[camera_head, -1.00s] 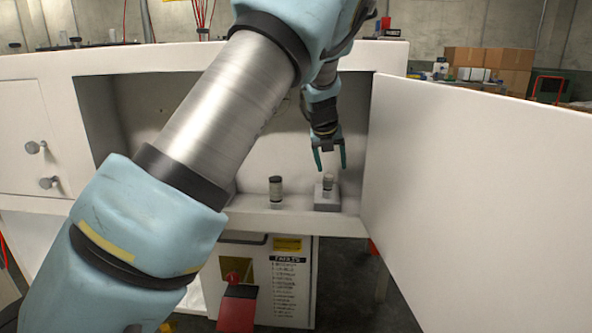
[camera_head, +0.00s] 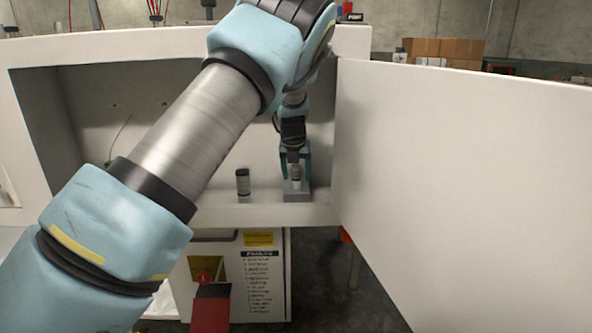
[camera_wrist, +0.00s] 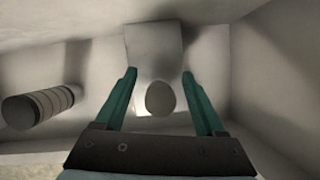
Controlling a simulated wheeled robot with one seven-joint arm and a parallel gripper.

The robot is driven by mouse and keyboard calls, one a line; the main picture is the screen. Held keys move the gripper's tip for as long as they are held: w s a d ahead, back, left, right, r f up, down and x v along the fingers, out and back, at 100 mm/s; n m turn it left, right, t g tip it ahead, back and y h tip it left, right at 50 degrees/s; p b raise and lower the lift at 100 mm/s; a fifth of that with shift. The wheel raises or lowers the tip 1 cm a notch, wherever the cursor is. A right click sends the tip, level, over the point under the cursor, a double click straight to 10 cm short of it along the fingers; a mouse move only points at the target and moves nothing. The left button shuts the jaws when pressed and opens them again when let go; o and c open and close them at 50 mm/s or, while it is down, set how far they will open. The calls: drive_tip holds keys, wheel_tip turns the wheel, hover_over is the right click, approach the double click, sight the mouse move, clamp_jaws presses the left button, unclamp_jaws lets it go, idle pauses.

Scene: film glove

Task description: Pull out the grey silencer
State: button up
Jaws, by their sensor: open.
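A grey silencer (camera_head: 296,178), a small upright cylinder, stands on a grey block (camera_head: 298,196) at the right end of the cabinet shelf. In the wrist view the silencer (camera_wrist: 160,98) shows end-on as a grey round shape. My gripper (camera_head: 297,172) points down over it, open, with a teal finger on each side. In the wrist view the fingers of my gripper (camera_wrist: 161,84) stand apart, with gaps to the silencer. A second, darker-banded cylinder (camera_head: 243,184) stands to the left on the shelf; it also shows in the wrist view (camera_wrist: 38,106).
The white cabinet (camera_head: 50,57) is open at the front. Its door (camera_head: 450,170) swings out close to the right of my gripper. The shelf left of the second cylinder is partly hidden by my arm.

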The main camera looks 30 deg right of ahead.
clamp_jaws()
idle(0.6)
